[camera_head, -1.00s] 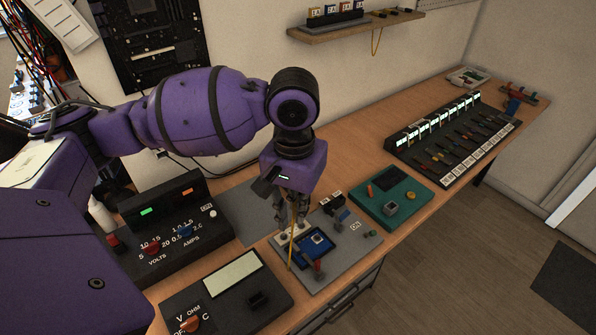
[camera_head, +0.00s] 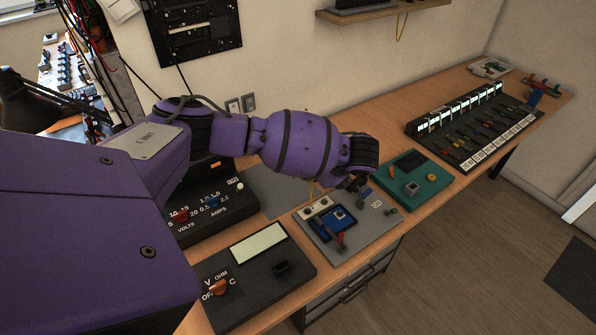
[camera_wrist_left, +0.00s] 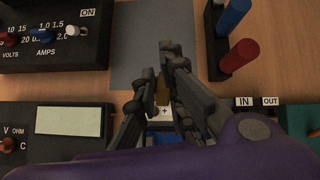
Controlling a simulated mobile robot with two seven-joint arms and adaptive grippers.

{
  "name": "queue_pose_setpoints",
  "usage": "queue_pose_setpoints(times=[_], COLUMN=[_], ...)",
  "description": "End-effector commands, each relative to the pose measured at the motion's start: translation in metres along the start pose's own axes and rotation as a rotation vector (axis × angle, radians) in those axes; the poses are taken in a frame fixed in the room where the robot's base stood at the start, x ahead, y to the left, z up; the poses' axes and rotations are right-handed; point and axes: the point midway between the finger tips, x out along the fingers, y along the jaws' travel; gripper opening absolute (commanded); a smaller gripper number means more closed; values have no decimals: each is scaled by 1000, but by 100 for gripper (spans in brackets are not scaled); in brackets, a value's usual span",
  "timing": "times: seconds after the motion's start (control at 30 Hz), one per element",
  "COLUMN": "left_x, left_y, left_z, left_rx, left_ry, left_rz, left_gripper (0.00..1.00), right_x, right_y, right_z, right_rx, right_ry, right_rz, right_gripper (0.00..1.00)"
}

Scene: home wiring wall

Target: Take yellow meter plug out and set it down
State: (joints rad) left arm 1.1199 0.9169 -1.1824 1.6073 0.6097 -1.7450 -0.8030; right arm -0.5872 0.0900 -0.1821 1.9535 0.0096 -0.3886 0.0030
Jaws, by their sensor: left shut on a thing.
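The yellow meter plug (camera_wrist_left: 163,91) shows in the left wrist view as a small yellow piece between my left gripper's fingers (camera_wrist_left: 160,85), which are shut on it. It is just above a white strip marked with a plus (camera_wrist_left: 165,112); I cannot tell whether it still touches a socket there. In the head view my purple arm hides most of the left gripper and the plug; a thin yellow lead (camera_head: 312,190) shows beside the arm. The black meter (camera_head: 277,300) with a pale screen lies left of the grey board (camera_head: 375,226). My right gripper is not in view.
A black power supply (camera_head: 225,193) stands behind the meter. A green board (camera_head: 433,182) and a black switch rack (camera_head: 480,135) stand to the right. A grey mat (camera_wrist_left: 150,45) lies bare in the left wrist view. A block with blue and red posts (camera_wrist_left: 232,58) is close right of the fingers.

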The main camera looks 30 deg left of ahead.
Motion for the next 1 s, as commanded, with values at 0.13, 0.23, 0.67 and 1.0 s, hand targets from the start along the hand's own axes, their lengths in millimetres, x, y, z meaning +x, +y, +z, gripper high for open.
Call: queue_pose_setpoints(times=[0.13, 0.23, 0.67, 1.0], left_x=[37, 52, 69, 91], left_y=[4, 3, -2, 2], left_z=[9, 13, 10, -9], left_rx=[268, 396, 539, 540], left_ry=[-94, -144, -205, -202], left_rz=[-274, -446, -699, -692], left_gripper=[0, 0, 0, 0], right_x=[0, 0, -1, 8], right_y=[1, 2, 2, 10], right_z=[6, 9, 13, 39], right_rx=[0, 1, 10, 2], right_ry=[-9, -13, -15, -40], right_rz=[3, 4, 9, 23], right_gripper=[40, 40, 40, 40])
